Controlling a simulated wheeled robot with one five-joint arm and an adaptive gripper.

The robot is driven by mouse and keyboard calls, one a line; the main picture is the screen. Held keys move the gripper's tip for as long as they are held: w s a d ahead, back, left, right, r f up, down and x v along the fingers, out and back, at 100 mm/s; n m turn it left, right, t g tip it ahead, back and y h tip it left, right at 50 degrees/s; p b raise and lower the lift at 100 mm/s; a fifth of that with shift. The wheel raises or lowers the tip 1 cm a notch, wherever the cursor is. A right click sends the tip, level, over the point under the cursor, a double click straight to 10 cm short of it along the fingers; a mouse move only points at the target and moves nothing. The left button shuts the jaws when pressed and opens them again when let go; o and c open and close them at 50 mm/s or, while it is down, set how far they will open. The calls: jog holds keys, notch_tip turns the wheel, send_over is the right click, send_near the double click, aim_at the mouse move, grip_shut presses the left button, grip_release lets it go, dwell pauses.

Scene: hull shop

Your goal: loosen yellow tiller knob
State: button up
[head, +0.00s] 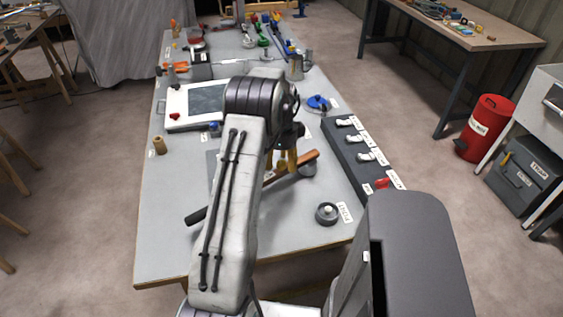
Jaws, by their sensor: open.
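A wooden tiller (304,161) with a dark grip (196,216) lies diagonally across the grey bench, partly hidden behind my arm. My gripper (283,165) hangs over the tiller's right half, its yellow-brown fingers pointing down and apart. I cannot make out a separate yellow knob with certainty; a small yellowish spot (269,175) shows on the tiller beside the fingers. My arm and gripper hide much of that area. I cannot tell whether the fingers touch or surround anything.
A round dark knob (326,213) with a label stands near the bench's front right. A dark switch panel (345,160) runs along the right edge. A white-framed board (178,108) and a small brown cylinder (159,146) are left. The front left bench is clear.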

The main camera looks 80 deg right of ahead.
jog(key=shift+f, duration=0.2)
grip_shut()
dwell(0.6)
